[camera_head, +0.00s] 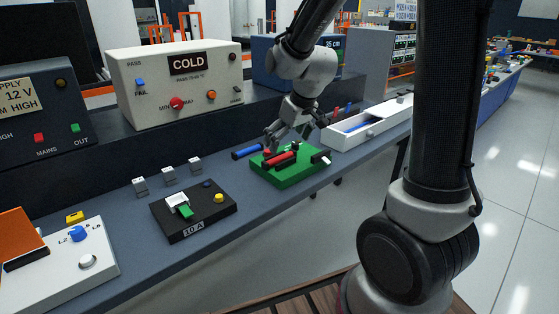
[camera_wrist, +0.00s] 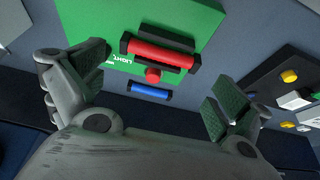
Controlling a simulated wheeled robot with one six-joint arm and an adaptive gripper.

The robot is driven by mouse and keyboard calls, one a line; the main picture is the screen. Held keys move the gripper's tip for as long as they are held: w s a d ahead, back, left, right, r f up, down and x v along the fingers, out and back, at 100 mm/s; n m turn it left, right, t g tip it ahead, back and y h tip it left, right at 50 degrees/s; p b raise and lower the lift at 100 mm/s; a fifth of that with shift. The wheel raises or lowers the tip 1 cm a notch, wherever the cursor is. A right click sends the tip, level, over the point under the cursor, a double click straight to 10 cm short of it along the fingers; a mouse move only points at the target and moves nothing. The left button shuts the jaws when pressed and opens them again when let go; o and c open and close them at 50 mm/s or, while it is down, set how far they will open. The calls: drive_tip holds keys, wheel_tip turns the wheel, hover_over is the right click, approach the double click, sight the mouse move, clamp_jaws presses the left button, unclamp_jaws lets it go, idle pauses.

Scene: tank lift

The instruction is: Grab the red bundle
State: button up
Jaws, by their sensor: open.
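A red cylinder with black ends (camera_wrist: 160,54), the likely red bundle, lies on a green board (camera_wrist: 105,14). In the head view the red piece (camera_head: 281,158) sits on the green board (camera_head: 288,179), partly behind dark parts. A small round red knob (camera_wrist: 153,75) is beside it at the board's edge. My gripper (camera_wrist: 158,80) is open and empty, its fingers apart, with the red cylinder ahead of the gap between them. In the head view my gripper (camera_head: 275,143) hangs just above the board's far side.
A blue cylinder with black ends (camera_wrist: 150,92) lies beside the board; it also shows in the head view (camera_head: 247,152). A white tray (camera_head: 372,128) stands to the right. A black switch box (camera_head: 193,210) is to the left. The white COLD unit (camera_head: 175,82) stands behind.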

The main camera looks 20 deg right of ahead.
sight(280, 157)
drive_tip(key=x, duration=0.6)
drive_tip(key=shift+w+a+f, duration=0.1)
drive_tip(key=shift+f, duration=0.2)
drive_tip(key=c, duration=0.9)
